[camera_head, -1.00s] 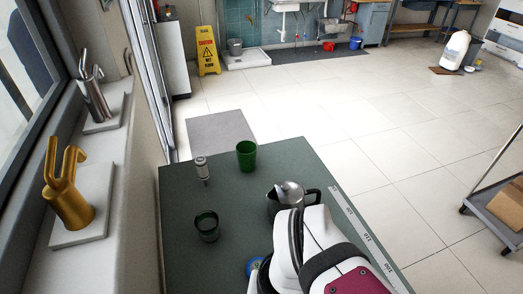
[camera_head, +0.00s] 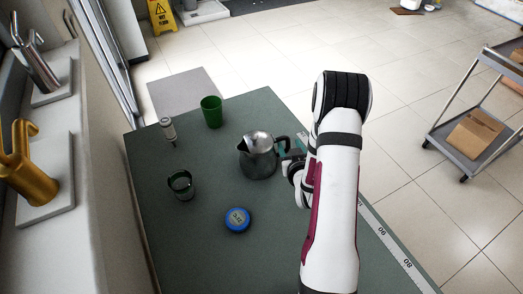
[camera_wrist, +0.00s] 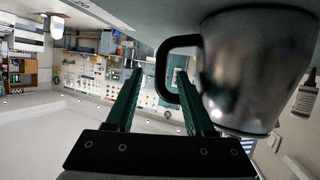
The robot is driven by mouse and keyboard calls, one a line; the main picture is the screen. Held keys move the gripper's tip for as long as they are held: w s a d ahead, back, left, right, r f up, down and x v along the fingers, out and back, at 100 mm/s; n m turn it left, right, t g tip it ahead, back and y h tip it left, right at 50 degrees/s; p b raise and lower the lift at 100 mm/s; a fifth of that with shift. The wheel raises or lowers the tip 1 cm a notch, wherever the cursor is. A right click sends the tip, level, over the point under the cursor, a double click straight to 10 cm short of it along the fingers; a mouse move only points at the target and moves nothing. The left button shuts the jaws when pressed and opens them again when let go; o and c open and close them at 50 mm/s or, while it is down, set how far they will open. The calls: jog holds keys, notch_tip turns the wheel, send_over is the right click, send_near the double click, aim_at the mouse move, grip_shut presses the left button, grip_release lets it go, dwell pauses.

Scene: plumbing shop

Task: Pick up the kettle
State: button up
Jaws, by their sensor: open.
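The kettle (camera_head: 258,157) is a grey metal jug with a spout on the left and a dark handle on the right. It stands upright on the dark green table (camera_head: 190,245). My gripper (camera_head: 290,153) is at its handle side, partly hidden by my arm. In the wrist view the kettle body (camera_wrist: 255,65) fills the upper right. There my gripper (camera_wrist: 158,76) is open, with two green fingers. The outer bar of the black handle (camera_wrist: 162,70) shows between the fingertips. I cannot tell whether either finger touches it.
A ruler strip (camera_head: 385,243) runs along the right table edge. A cart (camera_head: 475,125) stands farther right.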

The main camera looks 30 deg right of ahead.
jog(key=x, duration=0.5)
jog(key=shift+w+d+f, duration=0.1)
jog(key=shift+w+d, duration=0.05)
jog(key=shift+w, duration=0.2)
grip_shut()
dwell(0.9)
